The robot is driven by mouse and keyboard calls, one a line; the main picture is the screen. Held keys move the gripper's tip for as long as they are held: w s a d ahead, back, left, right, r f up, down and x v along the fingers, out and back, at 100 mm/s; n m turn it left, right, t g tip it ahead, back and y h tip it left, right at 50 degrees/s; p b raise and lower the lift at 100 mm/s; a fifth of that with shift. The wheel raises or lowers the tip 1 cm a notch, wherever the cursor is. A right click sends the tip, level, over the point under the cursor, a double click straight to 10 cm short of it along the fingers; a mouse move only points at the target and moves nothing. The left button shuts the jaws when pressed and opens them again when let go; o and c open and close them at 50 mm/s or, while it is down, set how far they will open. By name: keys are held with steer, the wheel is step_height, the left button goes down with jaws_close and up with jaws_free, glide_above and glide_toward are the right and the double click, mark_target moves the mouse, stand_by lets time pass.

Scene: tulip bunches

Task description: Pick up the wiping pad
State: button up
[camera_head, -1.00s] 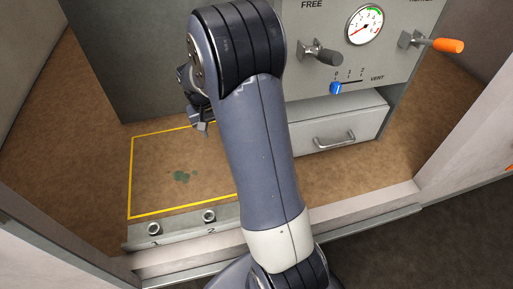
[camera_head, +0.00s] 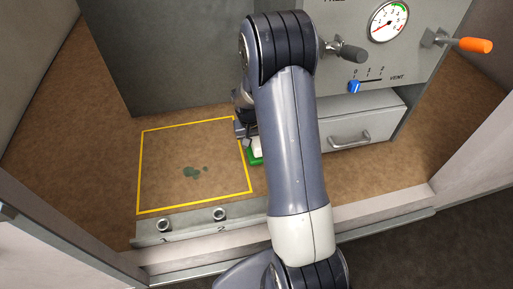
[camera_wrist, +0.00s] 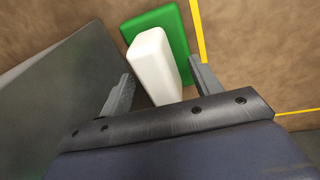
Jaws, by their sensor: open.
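The wiping pad (camera_head: 256,157) is a green block with a white block on top. It lies on the brown surface just right of the yellow outline, partly hidden by my arm in the head view. In the wrist view its green base (camera_wrist: 165,24) and white top (camera_wrist: 150,58) show between the fingers. My gripper (camera_wrist: 161,68) is open, with one finger on each side of the white part. I cannot tell whether the fingers touch it or how far down they reach. My gripper is mostly hidden behind my arm in the head view.
A grey cabinet with a drawer (camera_head: 362,128), levers and a gauge (camera_head: 389,22) stands behind. A metal rail with sockets (camera_head: 220,214) runs along the front. Side walls bound the space.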

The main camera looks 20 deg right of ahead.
mark_target(255, 139)
steer(key=shift+f+b, duration=0.25)
steer(key=shift+b, duration=0.05)
stand_by(0.5)
steer(key=shift+c, duration=0.5)
steer(key=shift+s, duration=0.1)
steer(key=c, duration=1.1)
steer(key=shift+r, duration=0.1)
steer(key=r, duration=0.4)
steer(key=r+p, duration=0.1)
steer(key=r, duration=0.3)
steer(key=shift+a, duration=0.2)
steer(key=w+a, duration=0.2)
steer(key=a, duration=0.7)
steer(key=w+a, duration=0.2)
steer(key=a, duration=0.8)
steer(key=shift+a+f, duration=0.15)
steer(key=shift+f, duration=0.15)
steer(key=shift+w, duration=0.1)
